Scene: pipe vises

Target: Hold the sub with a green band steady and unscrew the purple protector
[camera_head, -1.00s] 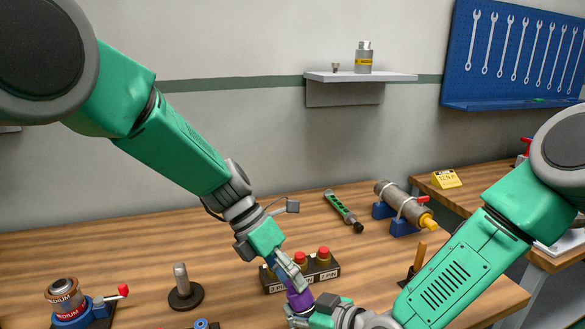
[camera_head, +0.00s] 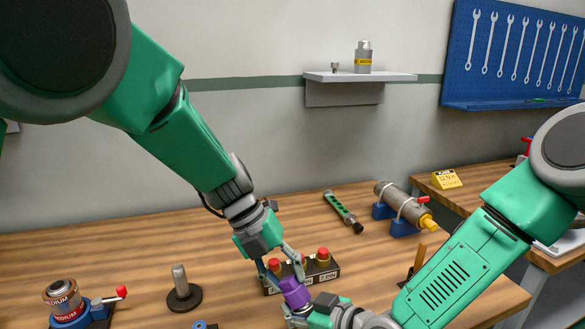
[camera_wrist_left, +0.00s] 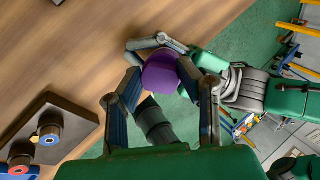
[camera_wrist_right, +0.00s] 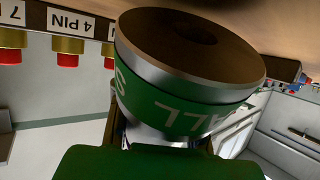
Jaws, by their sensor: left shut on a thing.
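The purple protector (camera_head: 294,291) shows in the head view between my two grippers. It also shows in the left wrist view (camera_wrist_left: 161,74). My left gripper (camera_head: 284,268) comes from above, with its fingers (camera_wrist_left: 160,78) on both sides of the protector, shut on it. The joint between sub and protector is hidden.
A black rack (camera_head: 331,275) with red-capped pieces, labelled for pins, stands just behind the grippers. A grey cylinder on blue supports (camera_head: 398,203) stands back right. The left-back table is clear.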

